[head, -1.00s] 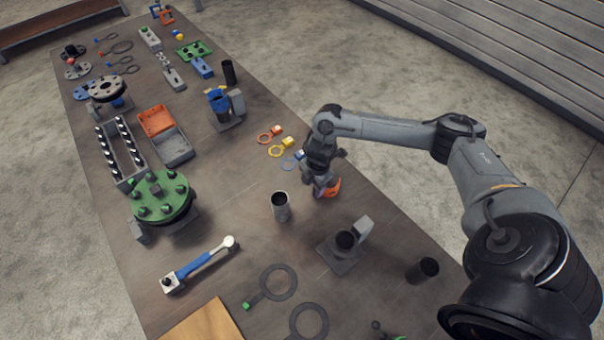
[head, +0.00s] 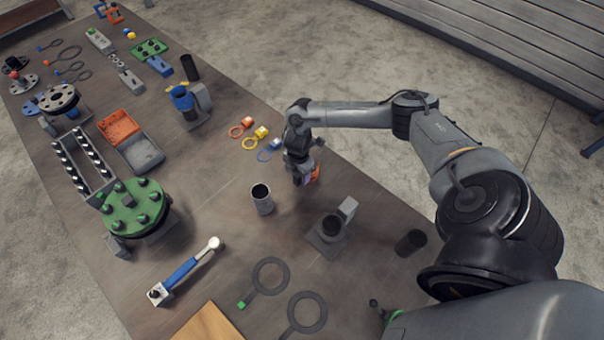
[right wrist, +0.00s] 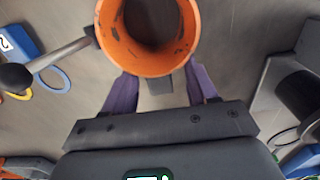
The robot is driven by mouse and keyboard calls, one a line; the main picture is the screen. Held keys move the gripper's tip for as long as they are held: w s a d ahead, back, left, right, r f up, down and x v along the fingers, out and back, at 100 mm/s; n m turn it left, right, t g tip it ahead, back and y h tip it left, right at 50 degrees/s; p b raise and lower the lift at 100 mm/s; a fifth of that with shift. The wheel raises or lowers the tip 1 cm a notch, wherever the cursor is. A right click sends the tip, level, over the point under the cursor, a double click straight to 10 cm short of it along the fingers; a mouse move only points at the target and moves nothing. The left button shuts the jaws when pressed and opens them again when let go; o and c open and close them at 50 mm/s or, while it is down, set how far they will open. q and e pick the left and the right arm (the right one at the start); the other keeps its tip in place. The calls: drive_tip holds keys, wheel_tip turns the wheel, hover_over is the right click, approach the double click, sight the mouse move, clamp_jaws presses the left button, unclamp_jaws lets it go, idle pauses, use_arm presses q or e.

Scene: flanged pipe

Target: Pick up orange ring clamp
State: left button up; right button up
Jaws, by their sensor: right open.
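The orange ring clamp (head: 316,173) is on the table under my right gripper (head: 303,180), which hides part of it in the head view. In the right wrist view the clamp (right wrist: 148,62) is a large orange ring at the top centre. A grey rod with a black ball end (right wrist: 15,77) reaches left from it. My right gripper (right wrist: 160,88) is open, with its purple fingers apart on both sides of the clamp's lower edge and a small grey tab between them. Contact cannot be told. My left gripper is not in view.
A grey open tube (head: 262,199) stands left of the gripper, and a grey holder with a black tube (head: 331,228) stands in front. Orange, yellow and blue small rings (head: 254,138) lie behind to the left. A green flanged disc (head: 134,206) stands further left.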

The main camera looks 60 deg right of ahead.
drive_tip(key=shift+f, duration=1.05)
drive_tip(key=shift+c, duration=0.4)
clamp_jaws()
drive_tip(key=shift+w, duration=0.1)
